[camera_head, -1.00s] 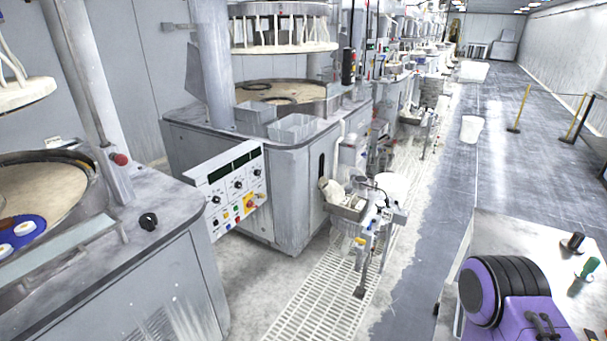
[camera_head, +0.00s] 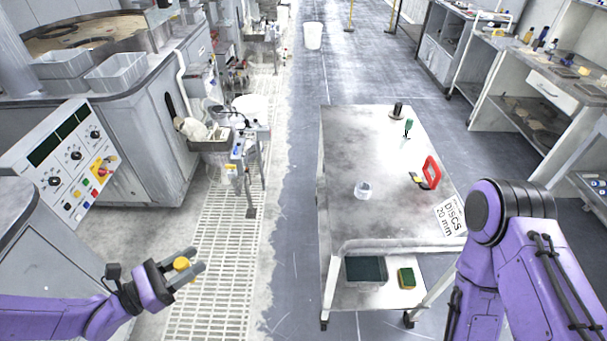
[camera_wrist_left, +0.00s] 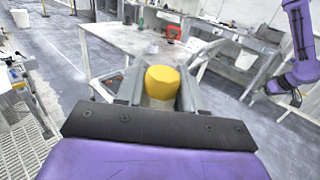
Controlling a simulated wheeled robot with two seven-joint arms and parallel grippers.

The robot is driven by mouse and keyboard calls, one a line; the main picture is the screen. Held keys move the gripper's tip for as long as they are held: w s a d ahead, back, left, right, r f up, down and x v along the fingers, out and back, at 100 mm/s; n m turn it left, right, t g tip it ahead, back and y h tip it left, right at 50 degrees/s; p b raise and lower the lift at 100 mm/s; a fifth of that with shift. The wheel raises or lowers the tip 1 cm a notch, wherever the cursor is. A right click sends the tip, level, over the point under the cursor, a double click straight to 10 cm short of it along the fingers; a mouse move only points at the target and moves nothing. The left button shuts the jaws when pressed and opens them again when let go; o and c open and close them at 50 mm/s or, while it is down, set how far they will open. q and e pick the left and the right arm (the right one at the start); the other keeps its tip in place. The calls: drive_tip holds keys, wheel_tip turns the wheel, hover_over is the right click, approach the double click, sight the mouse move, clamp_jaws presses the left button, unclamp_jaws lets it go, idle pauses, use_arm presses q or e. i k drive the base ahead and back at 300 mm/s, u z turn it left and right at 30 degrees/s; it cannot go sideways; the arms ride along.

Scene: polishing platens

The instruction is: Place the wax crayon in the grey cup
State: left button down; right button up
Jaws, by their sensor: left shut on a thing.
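A stubby yellow piece, which I take to be the wax crayon (camera_head: 183,264), is clamped between the fingers of my left gripper (camera_head: 190,267), held in the air left of the cart. It also shows in the left wrist view (camera_wrist_left: 162,82), between both fingers, with its lower part hidden. A small pale grey cup (camera_head: 363,189) stands upright on the cart top, well apart from the gripper; its inside cannot be made out. My right arm is at the right of the head view; its gripper is out of that view and unclear in the wrist view.
The cart (camera_head: 345,150) also carries a red-handled tool (camera_head: 430,173), a green-handled tool (camera_head: 407,128), a dark cylinder (camera_head: 397,110) and a "DISCS 20 mm" label (camera_head: 451,213). Its lower shelf holds a dark tray (camera_head: 366,270) and a green-yellow block (camera_head: 407,278). Polishing machines stand left.

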sight(363, 190)
drive_tip(key=z, duration=0.7)
drive_tip(key=i, duration=0.9)
drive_tip(key=z, duration=0.4)
